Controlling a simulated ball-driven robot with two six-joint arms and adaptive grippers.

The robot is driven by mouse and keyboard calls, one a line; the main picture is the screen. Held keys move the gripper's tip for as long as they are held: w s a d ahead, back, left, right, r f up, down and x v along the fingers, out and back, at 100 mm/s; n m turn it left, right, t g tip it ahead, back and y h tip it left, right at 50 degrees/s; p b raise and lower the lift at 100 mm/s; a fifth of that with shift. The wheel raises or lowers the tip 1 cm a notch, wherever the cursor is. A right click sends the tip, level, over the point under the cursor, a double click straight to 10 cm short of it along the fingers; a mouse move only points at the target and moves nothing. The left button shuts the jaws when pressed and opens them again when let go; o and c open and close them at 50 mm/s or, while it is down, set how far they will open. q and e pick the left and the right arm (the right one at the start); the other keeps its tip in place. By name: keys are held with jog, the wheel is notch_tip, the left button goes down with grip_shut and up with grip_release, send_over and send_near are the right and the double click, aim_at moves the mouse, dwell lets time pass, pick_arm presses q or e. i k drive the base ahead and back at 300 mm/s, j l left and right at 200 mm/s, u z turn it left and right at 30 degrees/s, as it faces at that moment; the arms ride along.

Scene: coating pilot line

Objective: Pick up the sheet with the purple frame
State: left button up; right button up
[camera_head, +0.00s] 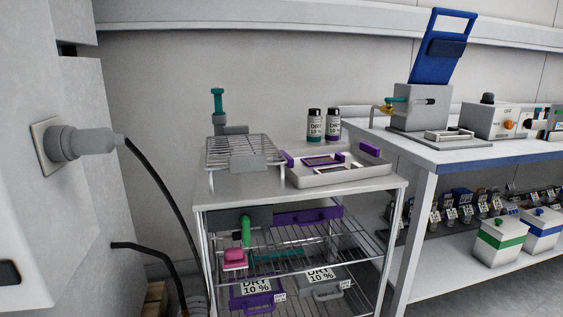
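A small flat sheet with a purple frame (323,160) lies in a light grey tray (350,177) on the top of a wire-shelf cart. The tray has purple blocks at its left and right ends. The sheet lies towards the tray's left and back part, and its fine detail is too small to tell. Neither of my grippers shows in the head view.
A wire rack (240,150) stands left of the tray, with a teal-handled tool (218,106) behind it. Two dark-capped bottles (314,125) stand behind the tray. A blue-edged bench (440,155) with instruments is at the right. Cables hang at the left.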

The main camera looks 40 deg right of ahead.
aim_at(339, 157)
jog(key=z, duration=1.65)
jog(key=i+l+u, duration=0.15)
jog(key=u, duration=0.25)
jog(key=i+l+u, duration=0.1)
jog(key=l+u, duration=0.15)
jog(key=u, duration=0.2)
jog(key=i+l+u, duration=0.1)
jog(key=l+u, duration=0.15)
jog(key=u, duration=0.15)
